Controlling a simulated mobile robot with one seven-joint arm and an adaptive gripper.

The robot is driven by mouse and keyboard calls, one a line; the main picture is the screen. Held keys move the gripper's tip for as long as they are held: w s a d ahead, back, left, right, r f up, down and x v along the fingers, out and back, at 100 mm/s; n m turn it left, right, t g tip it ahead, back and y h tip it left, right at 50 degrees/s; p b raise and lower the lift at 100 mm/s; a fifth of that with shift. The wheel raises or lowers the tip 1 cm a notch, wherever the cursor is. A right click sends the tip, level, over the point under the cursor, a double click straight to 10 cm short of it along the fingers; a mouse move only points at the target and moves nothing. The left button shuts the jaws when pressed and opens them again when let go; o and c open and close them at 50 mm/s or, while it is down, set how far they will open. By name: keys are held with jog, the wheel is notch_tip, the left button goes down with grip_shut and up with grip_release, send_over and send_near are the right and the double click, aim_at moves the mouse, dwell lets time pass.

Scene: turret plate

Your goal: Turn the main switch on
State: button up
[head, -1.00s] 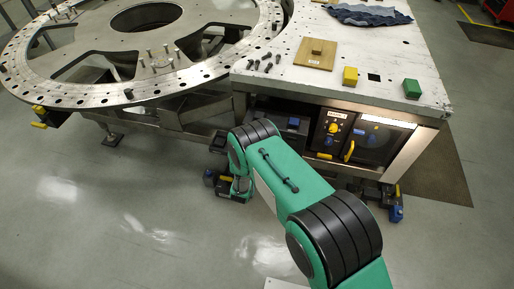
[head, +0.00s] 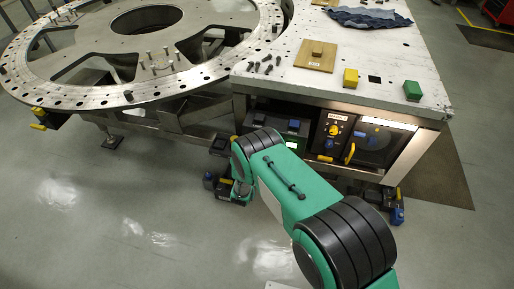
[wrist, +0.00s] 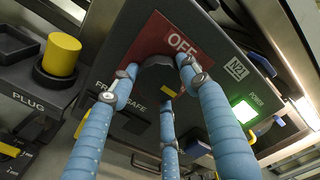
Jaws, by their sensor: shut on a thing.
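The main switch is a dark round knob (wrist: 158,82) on a red plate (wrist: 155,38) marked OFF, in the wrist view. My gripper (wrist: 160,88) has three blue fingers closed around this knob, and their tips hide much of it. The way the knob points cannot be told. A square green light (wrist: 244,111) under the word POWER is lit to the right of the switch. It also shows in the head view (head: 292,144), beside my arm. My gripper and the switch are hidden behind my arm there.
A yellow round plug (wrist: 61,54) stands in a dark holder left of the switch in the wrist view. In the head view, a lit panel with a yellow knob (head: 333,130) is on the right. A white worktop (head: 300,72) overhangs the panels.

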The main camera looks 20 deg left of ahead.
jog(key=shift+w+d, duration=0.1)
jog(key=shift+d, duration=0.15)
jog(key=o, duration=1.1)
jog(key=shift+r, duration=0.1)
jog(key=shift+a, duration=0.1)
jog(key=s, duration=1.2)
